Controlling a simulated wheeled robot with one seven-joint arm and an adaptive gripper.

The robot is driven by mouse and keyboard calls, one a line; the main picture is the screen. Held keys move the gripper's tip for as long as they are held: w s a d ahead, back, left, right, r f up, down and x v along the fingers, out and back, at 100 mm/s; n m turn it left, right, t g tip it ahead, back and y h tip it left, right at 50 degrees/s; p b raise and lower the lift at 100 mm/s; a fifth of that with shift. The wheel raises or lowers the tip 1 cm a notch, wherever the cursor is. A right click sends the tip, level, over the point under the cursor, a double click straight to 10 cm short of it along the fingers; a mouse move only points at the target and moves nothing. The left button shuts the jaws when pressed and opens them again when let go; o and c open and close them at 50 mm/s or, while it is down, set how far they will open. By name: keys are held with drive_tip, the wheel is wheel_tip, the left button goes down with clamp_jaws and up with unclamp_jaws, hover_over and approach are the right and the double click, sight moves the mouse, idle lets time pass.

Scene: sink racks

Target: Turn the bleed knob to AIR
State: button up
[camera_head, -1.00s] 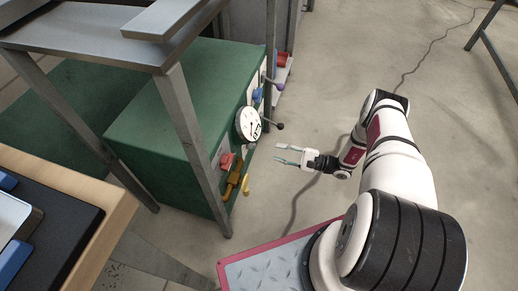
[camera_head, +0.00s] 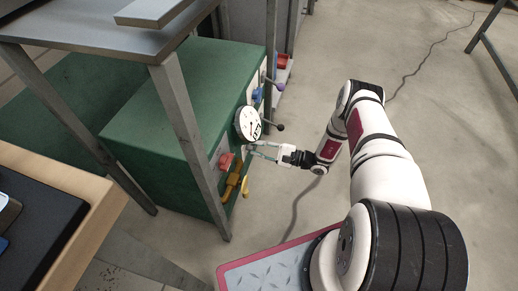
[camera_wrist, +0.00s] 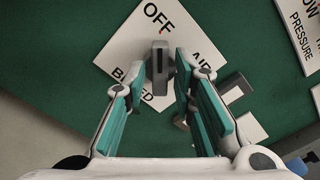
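The bleed knob (camera_wrist: 160,70) is a small dark grey block on a white diamond-shaped plate (camera_wrist: 125,45) in the wrist view. The plate reads OFF at the top, AIR at the right, partly covered by a finger, and BLEED at the lower left. A small red mark shows just above the knob, near OFF. My gripper (camera_wrist: 164,72) is open, with teal finger pads on either side of the knob. I cannot tell whether they touch it. In the head view my gripper (camera_head: 249,149) reaches the front of the green cabinet (camera_head: 150,130), below the white dial; the knob cannot be made out there.
A white round dial (camera_head: 248,124), a black-tipped lever (camera_head: 279,127), a red knob (camera_head: 226,160) and a yellow-brown handle (camera_head: 232,183) are close by. A grey table leg (camera_head: 187,140) stands left of the gripper. The floor at right is open.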

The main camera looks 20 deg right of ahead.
clamp_jaws()
drive_tip(key=m, duration=0.3)
drive_tip(key=shift+m, duration=0.4)
drive_tip(key=m, duration=0.4)
drive_tip(key=shift+m, duration=0.3)
drive_tip(key=m, duration=0.4)
drive_tip(key=shift+d+m, duration=0.1)
drive_tip(key=shift+m, duration=0.2)
drive_tip(key=m, duration=0.4)
drive_tip(key=shift+m, duration=0.4)
